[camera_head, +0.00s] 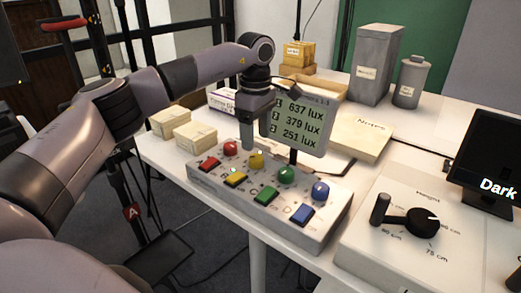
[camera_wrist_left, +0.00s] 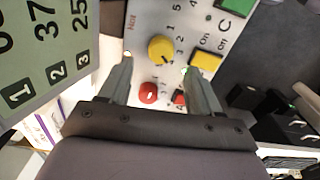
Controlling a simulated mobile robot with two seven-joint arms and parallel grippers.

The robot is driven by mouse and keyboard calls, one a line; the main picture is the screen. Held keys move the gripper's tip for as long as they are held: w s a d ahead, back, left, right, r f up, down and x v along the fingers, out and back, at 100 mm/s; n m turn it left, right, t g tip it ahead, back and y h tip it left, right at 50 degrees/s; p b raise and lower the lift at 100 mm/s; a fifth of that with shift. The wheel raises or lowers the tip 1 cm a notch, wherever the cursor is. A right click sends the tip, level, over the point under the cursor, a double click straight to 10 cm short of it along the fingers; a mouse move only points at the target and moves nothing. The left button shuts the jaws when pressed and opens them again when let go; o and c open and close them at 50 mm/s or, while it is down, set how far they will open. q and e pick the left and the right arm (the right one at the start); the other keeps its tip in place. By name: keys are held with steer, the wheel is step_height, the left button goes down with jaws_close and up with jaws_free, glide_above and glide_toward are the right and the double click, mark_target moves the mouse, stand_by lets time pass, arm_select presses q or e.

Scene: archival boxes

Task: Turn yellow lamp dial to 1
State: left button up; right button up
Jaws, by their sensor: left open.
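The yellow dial (camera_head: 256,160) sits on a grey control panel (camera_head: 320,236), between a red dial (camera_head: 230,147) and a green dial (camera_head: 286,174). In the left wrist view the yellow dial (camera_wrist_left: 161,49) lies ahead of the fingertips, with printed numbers around it. My left gripper (camera_head: 247,143) points down over the panel near the red and yellow dials. In the left wrist view its jaws (camera_wrist_left: 157,68) are open, with the red dial (camera_wrist_left: 149,92) between the fingers and the yellow dial just beyond the tips. No dial is gripped. My right gripper is not in view.
A lux display (camera_head: 297,122) stands right behind the dials, showing 637, 379 and 251. Coloured switches, including a yellow one (camera_head: 236,179), line the panel's front. A blue dial (camera_head: 320,190) is at right. A height-control box (camera_head: 400,240) and a dark screen (camera_head: 490,165) stand further right.

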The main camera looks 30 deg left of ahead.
mark_target(256, 156)
arm_select(q)
step_height(256, 156, down, 6)
steer(key=shift+s+r, duration=0.1)
steer(key=shift+r, duration=0.1)
steer(key=c, duration=1)
